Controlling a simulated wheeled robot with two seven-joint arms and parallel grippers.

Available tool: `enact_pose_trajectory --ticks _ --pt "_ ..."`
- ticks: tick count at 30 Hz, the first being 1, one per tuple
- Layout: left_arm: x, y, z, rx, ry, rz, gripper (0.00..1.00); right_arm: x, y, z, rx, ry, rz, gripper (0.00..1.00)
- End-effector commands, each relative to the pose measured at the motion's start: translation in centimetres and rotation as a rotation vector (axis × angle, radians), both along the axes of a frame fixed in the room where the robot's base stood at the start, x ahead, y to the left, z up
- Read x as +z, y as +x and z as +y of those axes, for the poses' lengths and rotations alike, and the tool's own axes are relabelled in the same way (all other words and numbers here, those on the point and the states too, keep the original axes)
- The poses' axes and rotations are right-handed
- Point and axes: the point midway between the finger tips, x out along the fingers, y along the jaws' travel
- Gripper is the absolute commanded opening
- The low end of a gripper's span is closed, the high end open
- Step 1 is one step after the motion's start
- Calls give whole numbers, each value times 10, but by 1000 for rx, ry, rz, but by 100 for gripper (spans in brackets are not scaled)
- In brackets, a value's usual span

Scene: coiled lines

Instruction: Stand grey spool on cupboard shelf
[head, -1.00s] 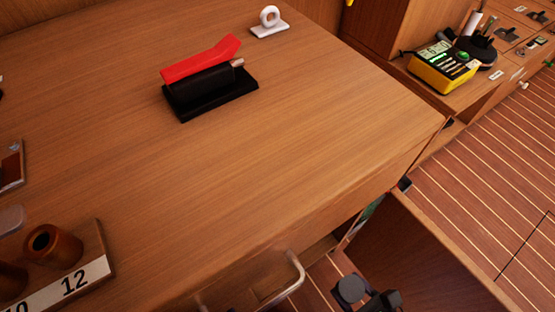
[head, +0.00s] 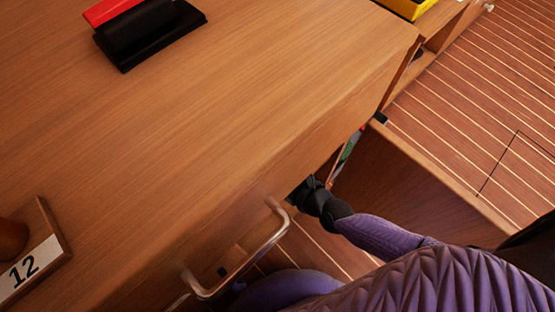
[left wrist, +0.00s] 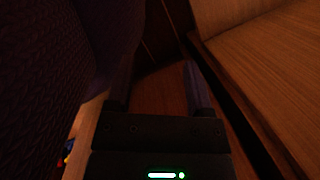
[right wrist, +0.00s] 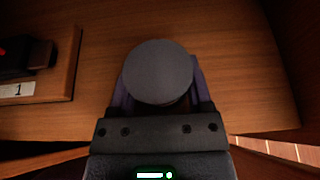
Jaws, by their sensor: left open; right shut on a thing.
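The grey spool (right wrist: 158,72) shows in the right wrist view as a round grey disc face between the fingers of my right gripper (right wrist: 158,92), which is shut on it. Behind it is the wooden cupboard shelf (right wrist: 235,70); I cannot tell whether the spool touches it. In the head view my right arm reaches in from the right to the cupboard opening below the counter edge; the fingers and spool are hidden there. My left gripper (left wrist: 158,90) is open and empty in the dark left wrist view, and is out of the head view.
An open cupboard door (head: 410,180) stands right of my right arm. A metal handle (head: 245,265) sticks out at the counter front. On the shelf's left is a wooden block (right wrist: 55,85) labelled 1 with a dark item. The counter top (head: 220,130) is mostly clear.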

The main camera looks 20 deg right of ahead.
Motion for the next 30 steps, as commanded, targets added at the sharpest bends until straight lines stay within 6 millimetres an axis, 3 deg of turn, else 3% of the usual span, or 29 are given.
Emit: enact_pose_trajectory --ticks 10,11,15,30 --pt "2 2 0 0 1 -1 68 -2 0 0 1 0 -1 0" --pt "2 2 0 0 1 -1 68 -2 0 0 2 0 0 68" --pt "2 2 0 0 1 -1 68 -2 0 0 1 1 -1 98" --pt "3 2 0 0 1 -2 68 1 -1 -1 -1 0 -1 99"
